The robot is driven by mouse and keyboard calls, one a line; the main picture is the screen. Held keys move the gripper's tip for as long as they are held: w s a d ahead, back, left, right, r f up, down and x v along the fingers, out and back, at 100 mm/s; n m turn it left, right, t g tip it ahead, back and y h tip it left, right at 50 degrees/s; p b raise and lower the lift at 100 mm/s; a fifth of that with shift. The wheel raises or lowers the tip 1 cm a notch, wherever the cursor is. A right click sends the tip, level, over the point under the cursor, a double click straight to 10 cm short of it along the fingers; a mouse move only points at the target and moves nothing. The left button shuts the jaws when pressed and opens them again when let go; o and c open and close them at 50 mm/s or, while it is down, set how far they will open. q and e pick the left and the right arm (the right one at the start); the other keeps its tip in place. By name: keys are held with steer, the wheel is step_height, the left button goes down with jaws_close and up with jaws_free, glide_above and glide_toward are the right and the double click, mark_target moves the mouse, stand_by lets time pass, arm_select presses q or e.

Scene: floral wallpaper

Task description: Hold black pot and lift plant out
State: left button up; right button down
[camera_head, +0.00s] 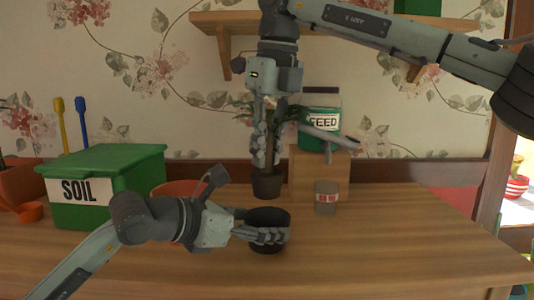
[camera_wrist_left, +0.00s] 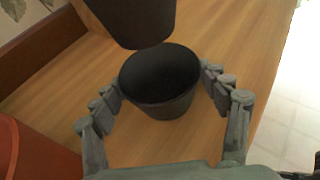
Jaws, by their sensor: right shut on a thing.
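The black pot (camera_head: 267,217) stands on the wooden table, its mouth dark and empty inside. It also shows in the left wrist view (camera_wrist_left: 160,76). My left gripper (camera_head: 262,235) has its fingers on opposite sides of the pot, close against its wall, as the left wrist view (camera_wrist_left: 160,85) shows. The plant (camera_head: 268,184) hangs above and behind the pot, with a dark pot-shaped base clear of the rim. My right gripper (camera_head: 266,145) reaches down from above, shut on the plant's stem. Its fingers hide part of the stem and leaves.
A green SOIL box (camera_head: 110,180) stands at left, with an orange pot (camera_head: 178,188) beside it. A FEED container (camera_head: 320,110) sits on a wooden block (camera_head: 330,168) behind, with a small grey tin (camera_head: 326,198) in front. The table's right front is clear. A shelf (camera_head: 215,20) runs above.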

arm_select(q)
steer(key=o, duration=0.4)
steer(key=shift+o, duration=0.2)
